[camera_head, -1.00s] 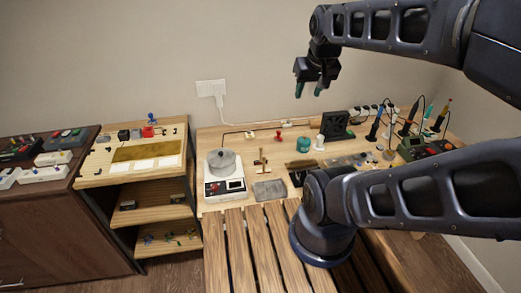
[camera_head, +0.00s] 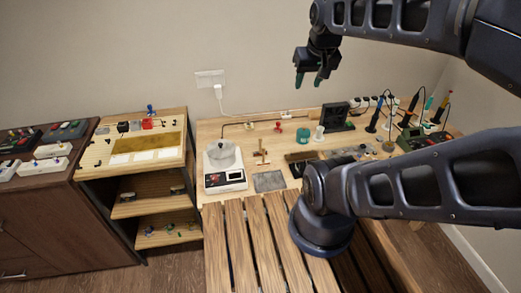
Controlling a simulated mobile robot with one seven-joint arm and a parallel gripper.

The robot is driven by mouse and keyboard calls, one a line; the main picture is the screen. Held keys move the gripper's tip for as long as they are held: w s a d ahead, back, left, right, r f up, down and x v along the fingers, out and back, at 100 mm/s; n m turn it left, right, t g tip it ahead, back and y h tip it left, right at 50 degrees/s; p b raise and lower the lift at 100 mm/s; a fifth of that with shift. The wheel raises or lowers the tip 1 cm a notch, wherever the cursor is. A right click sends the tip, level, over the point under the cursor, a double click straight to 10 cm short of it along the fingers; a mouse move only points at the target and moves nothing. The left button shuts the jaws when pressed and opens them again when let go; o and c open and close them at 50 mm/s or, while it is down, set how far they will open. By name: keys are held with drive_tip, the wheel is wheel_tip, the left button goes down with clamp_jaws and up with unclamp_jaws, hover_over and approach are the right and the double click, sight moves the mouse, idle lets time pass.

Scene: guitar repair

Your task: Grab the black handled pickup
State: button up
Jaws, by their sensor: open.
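My gripper (camera_head: 310,80) hangs in the air in front of the wall, above the back of the workbench. Its dark fingers with green tips are apart, with nothing between them. I cannot surely pick out the black handled pickup. A small black block (camera_head: 122,127) sits on the top board of the shelf unit at left, beside a red one (camera_head: 147,124). Dark small items (camera_head: 127,197) lie on the middle shelf. Several slim-handled tools stand at the right of the bench, one of them dark (camera_head: 373,119). My gripper is apart from all of these.
The wooden workbench (camera_head: 213,200) holds a scale with a pot (camera_head: 223,157), a grey plate (camera_head: 269,181), a teal jar (camera_head: 303,135) and a black stand (camera_head: 334,114). A dark cabinet (camera_head: 45,225) with coloured boxes stands left. My arm hides part of the bench's right side.

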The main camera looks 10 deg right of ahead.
drive_tip(key=n+g+h, duration=0.2)
drive_tip(key=n+g, duration=0.3)
drive_tip(key=n, duration=1.2)
hover_over(260, 142)
drive_tip(key=f, duration=1.9)
drive_tip(key=w+f, duration=0.1)
drive_tip(key=f, duration=0.8)
drive_tip(key=shift+d+f, duration=0.1)
drive_tip(key=shift+f, duration=0.3)
drive_tip(key=shift+a+f+n, duration=0.2)
drive_tip(key=shift+f+n, duration=0.3)
drive_tip(key=shift+f, duration=0.1)
drive_tip(key=shift+d+f, duration=0.2)
drive_tip(key=shift+f, duration=1.15)
drive_tip(key=shift+d+f, duration=0.2)
drive_tip(key=shift+f, duration=1.15)
drive_tip(key=shift+s+a+f, duration=0.1)
drive_tip(key=shift+f, duration=2.55)
